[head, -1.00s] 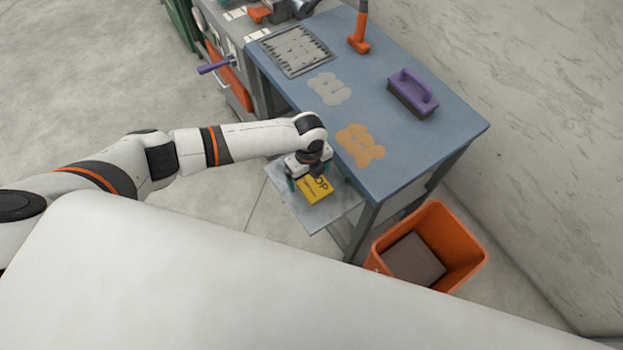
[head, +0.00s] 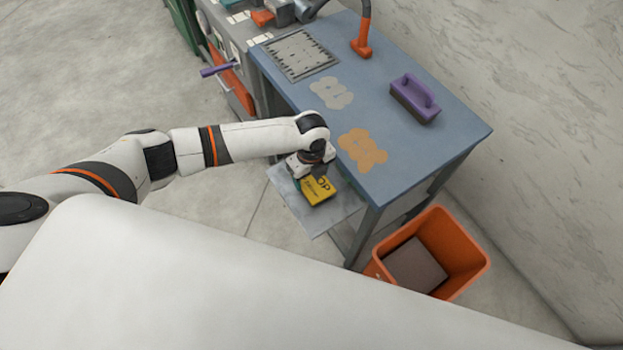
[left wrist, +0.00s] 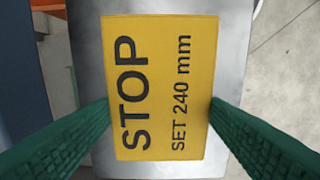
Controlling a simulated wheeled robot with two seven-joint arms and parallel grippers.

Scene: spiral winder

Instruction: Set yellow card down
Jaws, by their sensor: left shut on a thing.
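The yellow card (head: 318,190) reads "STOP SET 240 mm" in the left wrist view (left wrist: 165,88). My left gripper (head: 308,172) is over the card at the side of the blue table. In the left wrist view its two green fingers (left wrist: 160,108) press against the card's two long edges, so it is shut on the card. Under the card is a grey metal shelf (head: 335,217). I cannot tell whether the card touches the shelf. My right gripper is not in view.
The blue table (head: 400,160) holds a purple-handled brush (head: 414,98), an orange-handled tool (head: 362,45), and a grey slotted plate (head: 299,56). An orange bin (head: 465,285) stands on the floor near the shelf. A machine with a purple handle (head: 220,70) is behind.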

